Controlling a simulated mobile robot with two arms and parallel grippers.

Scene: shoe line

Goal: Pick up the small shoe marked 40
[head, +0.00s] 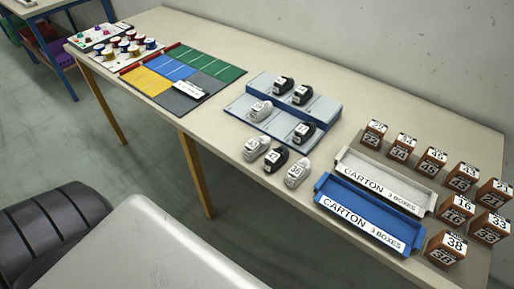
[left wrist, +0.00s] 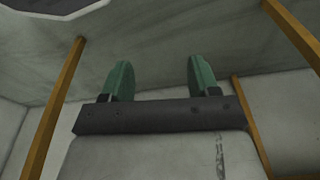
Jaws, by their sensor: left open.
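Small black or white shoes with number labels stand at the middle of the long table in the head view. Some sit on a blue and grey stepped rack (head: 322,104): two black ones at the back, a white one (head: 261,110) and a black one (head: 303,132) at the front. Before the rack stand a white shoe (head: 255,148), a black shoe (head: 276,158) and a white shoe (head: 297,172). The labels are too small to tell surely which reads 40. My left gripper (left wrist: 160,78) shows green fingers, open and empty, away from the shoes.
A white carton tray (head: 386,178) and a blue carton tray (head: 370,213) lie right of the shoes, with several numbered brown boxes (head: 433,160) around them. A coloured mat (head: 183,78) and small pots (head: 125,44) are at the left. Wooden table legs (left wrist: 55,110) show in the left wrist view.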

